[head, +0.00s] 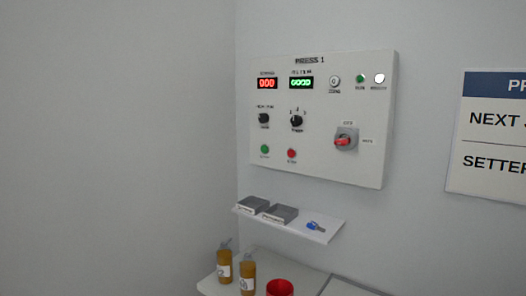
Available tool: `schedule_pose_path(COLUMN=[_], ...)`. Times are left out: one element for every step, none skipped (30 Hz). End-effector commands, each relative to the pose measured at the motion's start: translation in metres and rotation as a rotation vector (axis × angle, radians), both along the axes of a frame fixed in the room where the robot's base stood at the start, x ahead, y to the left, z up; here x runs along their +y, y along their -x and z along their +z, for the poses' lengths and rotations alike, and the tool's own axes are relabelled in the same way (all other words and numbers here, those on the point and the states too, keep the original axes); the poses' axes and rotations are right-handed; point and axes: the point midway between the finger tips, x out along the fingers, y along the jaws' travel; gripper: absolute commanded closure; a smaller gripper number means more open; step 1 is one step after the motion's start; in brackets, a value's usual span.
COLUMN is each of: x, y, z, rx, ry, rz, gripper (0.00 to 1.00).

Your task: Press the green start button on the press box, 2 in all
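The press box (320,160), a light panel labelled PRESS 1, is mounted on the wall right of the corner. Its green button (264,149) is at the lower left of the panel, with a red button (291,153) just right of it. A second green round part (360,79), a lamp or button, is at the upper right. A red display (267,84) reads what looks like 000, and a green display (301,83) reads what looks like GOOD. My gripper is not in view.
Below the box a narrow white shelf (320,236) holds two grey trays (281,213) and a blue item (316,225). Lower down, two amber bottles (224,266) and a red container (280,288) stand on a white surface. A sign (490,175) hangs at right. The left wall is bare.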

Motion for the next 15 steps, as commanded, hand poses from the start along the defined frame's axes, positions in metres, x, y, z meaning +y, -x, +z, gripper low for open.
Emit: schedule_pose_path(x=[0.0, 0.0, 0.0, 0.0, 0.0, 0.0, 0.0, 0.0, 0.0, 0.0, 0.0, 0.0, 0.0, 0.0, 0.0], y=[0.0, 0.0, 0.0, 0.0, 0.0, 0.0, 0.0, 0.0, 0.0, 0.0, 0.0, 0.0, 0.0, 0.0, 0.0], z=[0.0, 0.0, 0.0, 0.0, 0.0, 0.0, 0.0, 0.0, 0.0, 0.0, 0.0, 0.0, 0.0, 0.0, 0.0], rx=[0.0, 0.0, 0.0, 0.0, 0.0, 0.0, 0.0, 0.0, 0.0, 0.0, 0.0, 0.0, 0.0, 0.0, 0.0], ry=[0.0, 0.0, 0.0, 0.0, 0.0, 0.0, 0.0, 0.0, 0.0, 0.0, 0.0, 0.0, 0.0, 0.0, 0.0], rz=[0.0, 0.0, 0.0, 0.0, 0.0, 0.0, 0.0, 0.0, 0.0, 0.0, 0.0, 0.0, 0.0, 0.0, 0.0], gripper=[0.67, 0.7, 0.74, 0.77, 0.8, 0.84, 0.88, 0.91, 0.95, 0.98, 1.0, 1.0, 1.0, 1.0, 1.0])
